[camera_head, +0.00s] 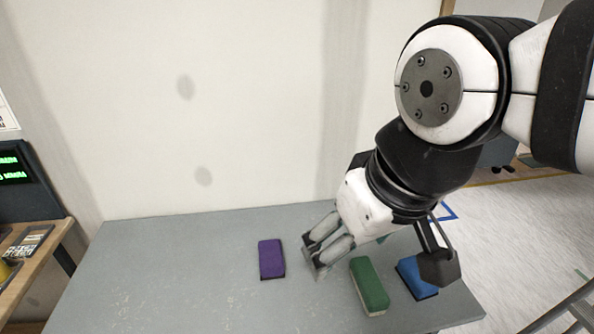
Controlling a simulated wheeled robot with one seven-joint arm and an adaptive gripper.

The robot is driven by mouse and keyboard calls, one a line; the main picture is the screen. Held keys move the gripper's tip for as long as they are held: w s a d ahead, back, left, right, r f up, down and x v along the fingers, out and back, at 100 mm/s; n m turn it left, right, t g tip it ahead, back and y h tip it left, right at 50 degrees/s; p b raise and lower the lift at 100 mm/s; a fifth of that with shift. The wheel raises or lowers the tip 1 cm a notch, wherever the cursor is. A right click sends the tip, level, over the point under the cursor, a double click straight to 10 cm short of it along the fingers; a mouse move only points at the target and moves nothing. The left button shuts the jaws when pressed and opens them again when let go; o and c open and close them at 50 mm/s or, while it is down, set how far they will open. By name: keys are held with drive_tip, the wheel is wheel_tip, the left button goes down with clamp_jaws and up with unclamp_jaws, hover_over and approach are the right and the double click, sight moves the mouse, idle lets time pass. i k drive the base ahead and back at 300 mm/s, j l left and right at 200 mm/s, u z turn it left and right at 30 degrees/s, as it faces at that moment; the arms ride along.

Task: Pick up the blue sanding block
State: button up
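The blue sanding block (415,277) lies on the grey table near its right side, partly hidden behind a dark part of my arm. My gripper (314,256) is above the table, left of the blue block, between the purple block and the green block. Its fingers point down and to the left. The two fingertips stand apart with nothing seen between them. It is not touching the blue block.
A green block (369,286) lies just left of the blue one, with a small gap. A purple block (271,259) lies left of my gripper. The table (170,270) is bare on its left. A wall (230,100) rises behind it. A wooden bench (38,262) stands at far left.

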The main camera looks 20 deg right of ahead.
sight(407, 269)
drive_tip(key=z, duration=2.4)
drive_tip(key=u, duration=1.4)
drive_tip(key=k+j+z, duration=0.1)
drive_tip(key=k, duration=0.4)
drive_tip(key=j, duration=0.05)
